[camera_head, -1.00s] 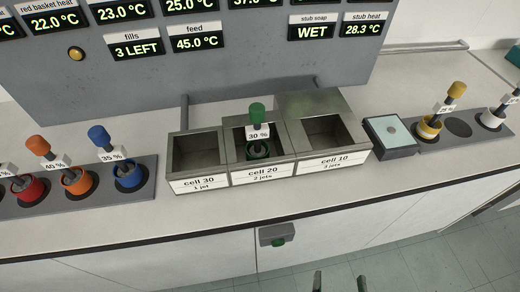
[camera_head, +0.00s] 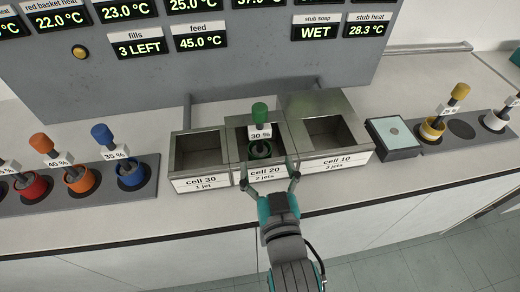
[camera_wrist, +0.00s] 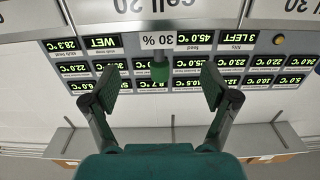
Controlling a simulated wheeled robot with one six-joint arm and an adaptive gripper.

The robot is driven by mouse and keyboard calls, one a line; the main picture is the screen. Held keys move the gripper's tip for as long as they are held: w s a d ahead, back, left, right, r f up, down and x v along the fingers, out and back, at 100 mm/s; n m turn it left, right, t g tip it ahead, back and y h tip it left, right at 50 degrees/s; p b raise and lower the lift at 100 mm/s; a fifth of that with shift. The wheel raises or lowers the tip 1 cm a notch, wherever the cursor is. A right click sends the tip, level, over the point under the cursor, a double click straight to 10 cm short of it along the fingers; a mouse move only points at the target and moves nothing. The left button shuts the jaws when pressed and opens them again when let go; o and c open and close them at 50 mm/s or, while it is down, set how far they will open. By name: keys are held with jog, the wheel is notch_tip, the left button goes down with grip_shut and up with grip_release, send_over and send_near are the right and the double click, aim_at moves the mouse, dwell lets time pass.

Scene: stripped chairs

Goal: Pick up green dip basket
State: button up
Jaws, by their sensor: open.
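The green dip basket (camera_head: 260,150) stands in the middle cell, labelled "cell 20" (camera_head: 266,172). Its green handle (camera_head: 260,111) rises above the rim with a "30 %" tag. My gripper (camera_head: 270,181) is open and empty at the front of cell 20, on the near side of the basket, not touching the handle. In the wrist view, which looks upside down, the green handle (camera_wrist: 159,72) shows between the two spread fingers of my gripper (camera_wrist: 160,86), farther off. The basket's lower part is hidden inside the cell there.
Empty cells stand on both sides, cell 30 (camera_head: 200,152) and cell 10 (camera_head: 358,154). A rack at left holds blue (camera_head: 131,173), orange (camera_head: 78,180) and red (camera_head: 34,186) baskets. A yellow basket (camera_head: 432,128) stands at right. A grey display panel (camera_head: 250,75) rises behind.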

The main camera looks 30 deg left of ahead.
aim_at(260, 134)
jog(key=x, duration=1)
jog(key=shift+w, duration=0.25)
jog(key=shift+c, duration=0.2)
jog(key=shift+r, duration=0.1)
grip_shut()
